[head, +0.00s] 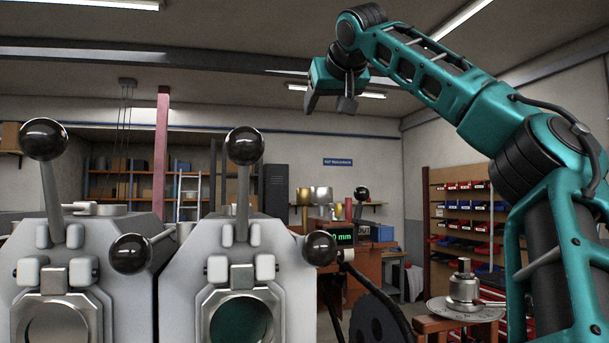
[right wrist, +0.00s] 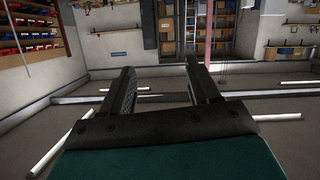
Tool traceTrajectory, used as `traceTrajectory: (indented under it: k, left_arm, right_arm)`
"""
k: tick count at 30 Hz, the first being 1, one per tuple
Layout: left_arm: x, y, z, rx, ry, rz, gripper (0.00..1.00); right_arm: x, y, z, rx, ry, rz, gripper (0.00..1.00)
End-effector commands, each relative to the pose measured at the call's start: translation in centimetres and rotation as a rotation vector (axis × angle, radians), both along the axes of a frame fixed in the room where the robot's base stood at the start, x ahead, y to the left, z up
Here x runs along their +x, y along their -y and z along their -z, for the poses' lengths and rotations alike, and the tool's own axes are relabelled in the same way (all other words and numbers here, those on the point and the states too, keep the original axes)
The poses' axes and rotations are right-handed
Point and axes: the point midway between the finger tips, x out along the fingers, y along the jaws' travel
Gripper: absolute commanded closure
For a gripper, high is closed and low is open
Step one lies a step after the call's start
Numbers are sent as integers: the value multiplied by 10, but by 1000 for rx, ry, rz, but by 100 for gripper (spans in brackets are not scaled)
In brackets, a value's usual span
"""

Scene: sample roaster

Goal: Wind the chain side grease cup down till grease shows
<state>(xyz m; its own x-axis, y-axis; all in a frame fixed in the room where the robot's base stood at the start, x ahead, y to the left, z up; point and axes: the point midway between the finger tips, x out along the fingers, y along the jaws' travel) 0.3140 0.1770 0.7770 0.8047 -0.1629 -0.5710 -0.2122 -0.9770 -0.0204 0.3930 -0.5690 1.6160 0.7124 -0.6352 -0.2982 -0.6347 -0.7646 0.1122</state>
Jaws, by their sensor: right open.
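My right gripper (head: 329,104) is raised high near the ceiling beams in the head view, pointing down, open and empty. In the right wrist view its two fingers (right wrist: 162,82) stand apart with nothing between them. I cannot pick out the chain side grease cup for certain. The pale roaster housings (head: 221,275) stand low at left and centre, with black ball-topped levers (head: 244,146). A silver fitting with a square top (head: 463,287) sits on a round plate at the lower right; I cannot tell if it is the cup. My left gripper is not in view.
A dark wheel (head: 378,320) is beside the right housing. A wooden stand (head: 455,327) bears the round plate. Shelves with red and blue bins (head: 465,215) line the right wall. The air around my right gripper is clear.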

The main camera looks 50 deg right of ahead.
Motion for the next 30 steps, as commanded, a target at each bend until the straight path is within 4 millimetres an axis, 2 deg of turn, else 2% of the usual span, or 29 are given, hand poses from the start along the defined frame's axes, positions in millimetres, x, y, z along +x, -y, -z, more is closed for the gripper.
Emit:
traceTrajectory:
  k: [1,4,7,11,17,24,30]
  left_arm:
    - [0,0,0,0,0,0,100]
    - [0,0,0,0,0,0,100]
    - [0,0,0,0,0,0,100]
    - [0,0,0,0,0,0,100]
    - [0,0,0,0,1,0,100]
    - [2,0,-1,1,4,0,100]
    - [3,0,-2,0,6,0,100]
  right_arm:
    - [-4,-8,20,92,-70,-25,39]
    - [-14,-25,52,236,-196,-78,39]
    - [-22,-39,70,321,-283,-120,39]
    - [-26,-45,80,364,-332,-146,39]
    - [-11,-37,99,369,-339,-145,39]
    - [20,-19,135,368,-337,-143,39]
    - [41,-8,158,366,-335,-144,39]
